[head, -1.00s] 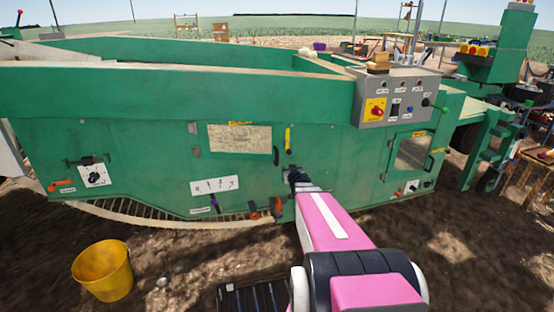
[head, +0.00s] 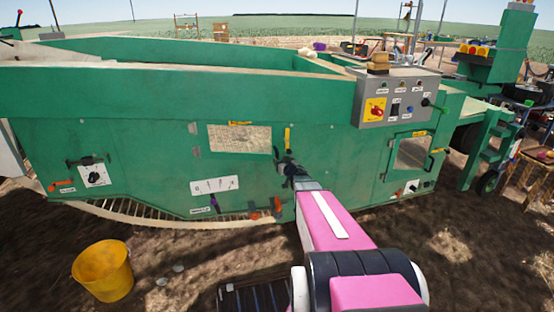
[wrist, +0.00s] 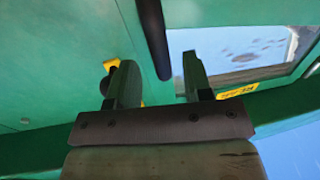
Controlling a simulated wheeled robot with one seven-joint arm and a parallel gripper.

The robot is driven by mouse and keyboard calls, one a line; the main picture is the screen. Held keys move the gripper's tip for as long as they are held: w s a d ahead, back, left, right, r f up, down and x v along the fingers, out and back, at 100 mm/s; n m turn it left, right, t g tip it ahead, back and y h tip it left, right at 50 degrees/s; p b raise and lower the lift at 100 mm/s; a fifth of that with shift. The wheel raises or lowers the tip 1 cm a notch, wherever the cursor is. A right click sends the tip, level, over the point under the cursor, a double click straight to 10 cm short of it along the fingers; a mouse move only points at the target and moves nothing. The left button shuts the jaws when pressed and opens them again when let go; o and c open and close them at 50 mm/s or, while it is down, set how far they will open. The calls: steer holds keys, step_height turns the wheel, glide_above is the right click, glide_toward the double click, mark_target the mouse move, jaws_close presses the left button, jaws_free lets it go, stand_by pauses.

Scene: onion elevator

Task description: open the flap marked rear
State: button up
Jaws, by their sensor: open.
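A flap with a pale window (head: 240,138) is in the green machine side in the head view. A yellow label (head: 239,123) is above the window, too small to read; it also shows in the wrist view (wrist: 237,91). My gripper (head: 284,158) is at the flap's right edge and hides its dark handle in the head view. In the wrist view my gripper (wrist: 160,80) is open, and the black bar handle (wrist: 153,35) appears between its fingers. I cannot tell if they touch it. The flap looks shut.
A yellow latch (head: 288,137) is just right of the flap and partly behind a finger in the wrist view. A second windowed door (head: 412,153) and a grey control box (head: 392,97) are to the right. A yellow bucket (head: 102,270) stands on the ground at left.

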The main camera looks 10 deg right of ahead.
mark_target(277, 157)
steer(key=x, duration=0.3)
steer(key=shift+w+a, duration=0.1)
steer(key=shift+w, duration=0.2)
jaws_close()
steer(key=shift+s, duration=0.1)
